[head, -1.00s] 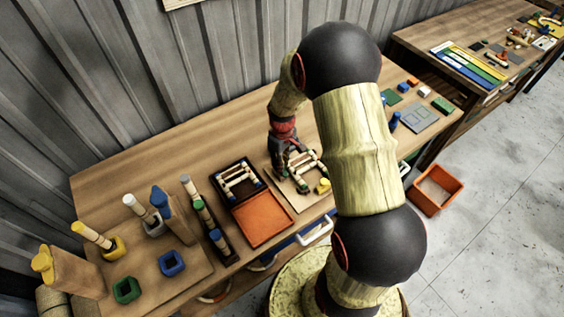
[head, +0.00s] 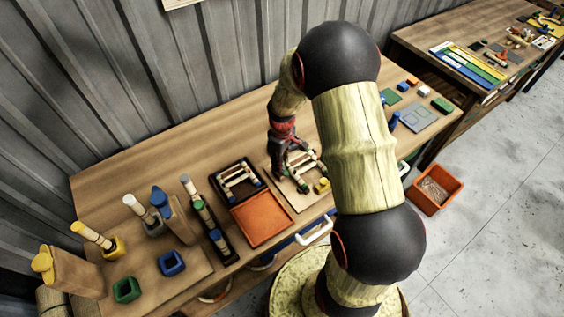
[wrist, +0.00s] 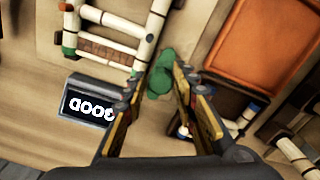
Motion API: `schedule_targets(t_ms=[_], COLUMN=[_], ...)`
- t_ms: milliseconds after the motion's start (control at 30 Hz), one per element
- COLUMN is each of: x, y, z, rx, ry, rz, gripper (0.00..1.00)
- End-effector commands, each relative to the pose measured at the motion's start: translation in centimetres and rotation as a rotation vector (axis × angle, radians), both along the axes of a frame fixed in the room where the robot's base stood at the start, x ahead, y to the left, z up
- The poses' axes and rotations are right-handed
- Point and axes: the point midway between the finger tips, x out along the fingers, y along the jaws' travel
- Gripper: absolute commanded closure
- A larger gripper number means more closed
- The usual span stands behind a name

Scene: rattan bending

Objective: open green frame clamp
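The green clamp (wrist: 160,75) lies low at the corner of the pale rattan frame (wrist: 147,45) in the wrist view. The frame also shows on its board in the head view (head: 308,165), where the clamp is hard to make out behind my gripper. My gripper (wrist: 158,84) is open, its two yellow-and-dark fingers spread on either side of the clamp. I cannot tell whether they touch it. In the head view my gripper (head: 282,172) is at the frame's left side. A yellow clamp (head: 322,185) sits at the frame's front corner.
An orange tray (head: 262,219) and a dark rack of rods (head: 238,180) lie left of the frame. A small display (wrist: 90,106) with white characters stands near the frame. Rod holders and coloured cups fill the table's left end. An orange bin (head: 436,190) stands on the floor.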

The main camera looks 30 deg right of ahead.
Motion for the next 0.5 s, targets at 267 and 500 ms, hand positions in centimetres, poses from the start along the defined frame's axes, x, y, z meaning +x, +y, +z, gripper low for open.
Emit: schedule_targets(t_ms=[267,500], x=[-0.01,0.01], y=[0.0,0.0], z=[-0.01,0.21], rx=[0.0,0.0], ry=[0.0,0.0], rz=[-0.001,-0.001], gripper=[0.59,0.59])
